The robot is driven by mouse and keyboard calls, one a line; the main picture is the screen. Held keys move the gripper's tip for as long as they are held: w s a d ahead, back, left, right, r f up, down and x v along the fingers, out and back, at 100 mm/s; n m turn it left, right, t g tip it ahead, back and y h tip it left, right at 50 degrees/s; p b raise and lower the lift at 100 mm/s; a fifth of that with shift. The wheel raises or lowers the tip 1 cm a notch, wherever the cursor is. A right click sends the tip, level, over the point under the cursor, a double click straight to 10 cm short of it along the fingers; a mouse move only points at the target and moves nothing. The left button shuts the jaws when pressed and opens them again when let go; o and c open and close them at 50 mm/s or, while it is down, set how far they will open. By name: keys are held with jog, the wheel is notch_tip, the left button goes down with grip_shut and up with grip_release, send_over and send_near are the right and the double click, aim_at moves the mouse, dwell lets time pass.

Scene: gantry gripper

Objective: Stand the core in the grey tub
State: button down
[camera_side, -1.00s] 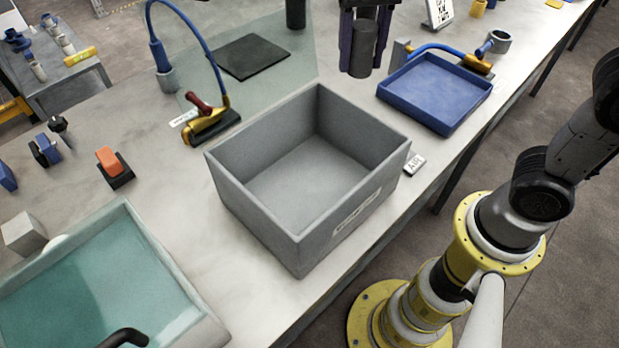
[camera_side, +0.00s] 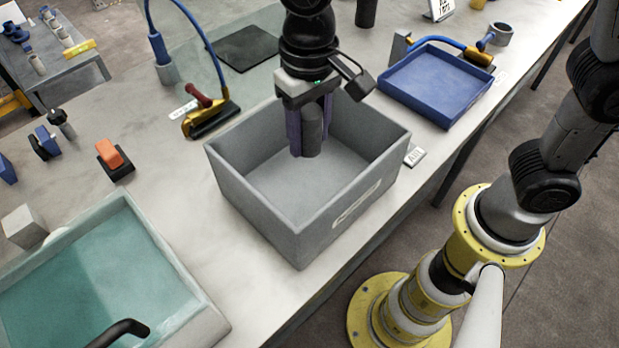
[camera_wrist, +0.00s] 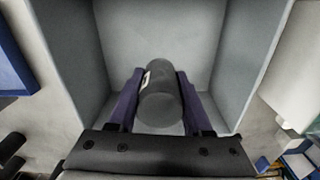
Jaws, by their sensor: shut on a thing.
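The core is a dark grey cylinder (camera_side: 312,132), held upright between the purple fingers of my gripper (camera_side: 309,140). In the wrist view the core (camera_wrist: 161,100) sits between both fingers of my gripper (camera_wrist: 160,97), with a small white label on its side. The grey tub (camera_side: 247,212) is an open, deep box on the bench. The core and fingertips are within the tub's opening in the side view, toward its back part. I cannot tell whether the core's lower end touches the tub floor (camera_wrist: 160,45).
A blue tray (camera_side: 435,85) stands right of the tub near the bench edge. A gold and red tool with a blue hose (camera_side: 207,115) lies behind left. A teal-filled basin (camera_side: 100,275) is at front left. A small label plate (camera_side: 414,155) lies by the tub's right corner.

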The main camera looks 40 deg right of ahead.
aim_at(309, 185)
notch_tip(309, 185, down, 9)
jog(key=shift+f, duration=0.2)
dwell(0.3)
jog(key=shift+f, duration=0.15)
jog(key=shift+c, duration=1.6)
grip_release()
